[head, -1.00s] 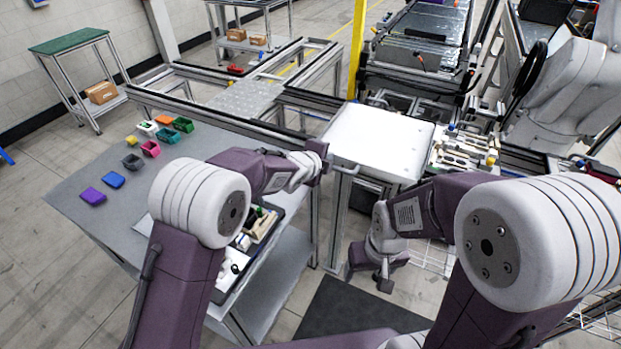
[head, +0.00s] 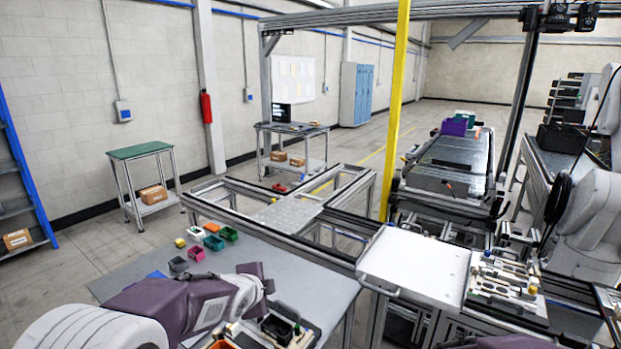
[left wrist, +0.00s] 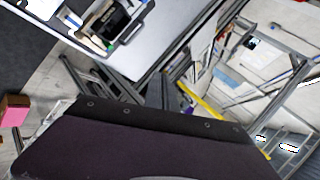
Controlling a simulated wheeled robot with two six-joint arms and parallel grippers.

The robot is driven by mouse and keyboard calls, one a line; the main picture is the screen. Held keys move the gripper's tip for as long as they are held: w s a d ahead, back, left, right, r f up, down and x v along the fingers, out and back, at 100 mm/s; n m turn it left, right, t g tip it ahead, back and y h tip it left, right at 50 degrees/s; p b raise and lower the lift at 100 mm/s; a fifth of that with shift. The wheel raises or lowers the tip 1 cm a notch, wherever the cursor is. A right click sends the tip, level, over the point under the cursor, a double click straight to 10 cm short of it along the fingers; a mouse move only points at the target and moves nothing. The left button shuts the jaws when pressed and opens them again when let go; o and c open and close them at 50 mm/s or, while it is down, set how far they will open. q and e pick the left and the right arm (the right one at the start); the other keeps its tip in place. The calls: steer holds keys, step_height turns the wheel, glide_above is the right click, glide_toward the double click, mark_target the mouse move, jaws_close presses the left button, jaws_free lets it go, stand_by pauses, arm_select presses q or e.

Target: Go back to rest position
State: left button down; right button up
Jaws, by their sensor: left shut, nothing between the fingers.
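My left arm comes in from the lower left in the head view.
Small coloured bins (head: 213,242) stand on the grey table. A white platform (head: 415,262) and a fixture with metal parts (head: 505,283) lie to the right. Aluminium frames (head: 290,212) stand behind. A green-topped table (head: 140,150) stands at the back left, with open floor around it.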

arm_select(q)
steer(key=s+a+f+n+g+y, duration=0.1)
steer(key=s+a+f+n+g, duration=0.1)
steer(key=s+a+f+n, duration=0.3)
steer(key=s+a+f+n+g+y, duration=0.1)
steer(key=s+a+f+n+g, duration=0.15)
steer(key=s, duration=0.55)
steer(key=s+f+n+g, duration=0.2)
steer(key=s+f+n, duration=0.1)
steer(key=s, duration=0.4)
steer(key=s+f+n+g, duration=0.2)
steer(key=s+f+n, duration=0.1)
steer(key=s+n, duration=0.3)
steer(key=shift+s+d, duration=0.2)
steer(key=shift+s, duration=0.4)
steer(key=shift+g, duration=0.25)
